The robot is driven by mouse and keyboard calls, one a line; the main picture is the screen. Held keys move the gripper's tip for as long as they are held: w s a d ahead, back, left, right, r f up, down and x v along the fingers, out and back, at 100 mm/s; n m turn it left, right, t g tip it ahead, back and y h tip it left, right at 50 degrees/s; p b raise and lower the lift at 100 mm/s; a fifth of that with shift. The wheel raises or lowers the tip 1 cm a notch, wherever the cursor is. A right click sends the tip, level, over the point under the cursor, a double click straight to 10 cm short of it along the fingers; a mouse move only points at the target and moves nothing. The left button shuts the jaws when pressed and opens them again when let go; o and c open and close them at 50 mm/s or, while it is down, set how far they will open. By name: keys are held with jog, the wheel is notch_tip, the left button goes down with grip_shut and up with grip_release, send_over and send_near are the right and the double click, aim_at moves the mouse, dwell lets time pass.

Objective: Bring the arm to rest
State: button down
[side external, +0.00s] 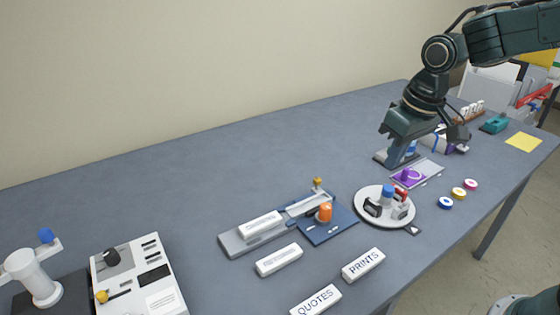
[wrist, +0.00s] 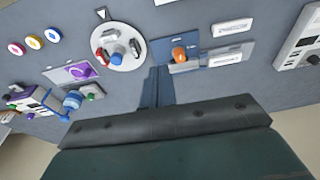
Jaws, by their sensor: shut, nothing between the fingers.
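My gripper (side external: 398,152) hangs below the wrist over the right part of the table, beyond the purple-knobbed plate and the round white tray in the side view. Its fingers point down and are shut with nothing between them. In the wrist view the two grey-blue fingers (wrist: 158,86) lie side by side above the gripper body, which fills the bottom. I cannot tell how far the tips are above the table.
A purple-knobbed plate (side external: 429,172), a round white tray (side external: 371,220) holding small items and an orange-knobbed blue device (side external: 333,230) stand close by. Label blocks (side external: 363,264), several coloured discs (side external: 459,194) and a white control panel (side external: 140,275) lie around. The back-left table is clear.

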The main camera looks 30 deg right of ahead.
jog(key=s+d+r+t, duration=0.1)
jog(key=s+r, duration=0.1)
jog(key=s, duration=0.6)
jog(key=s+d+r+t, duration=0.2)
jog(key=s, duration=0.7)
jog(key=shift+r, duration=0.15)
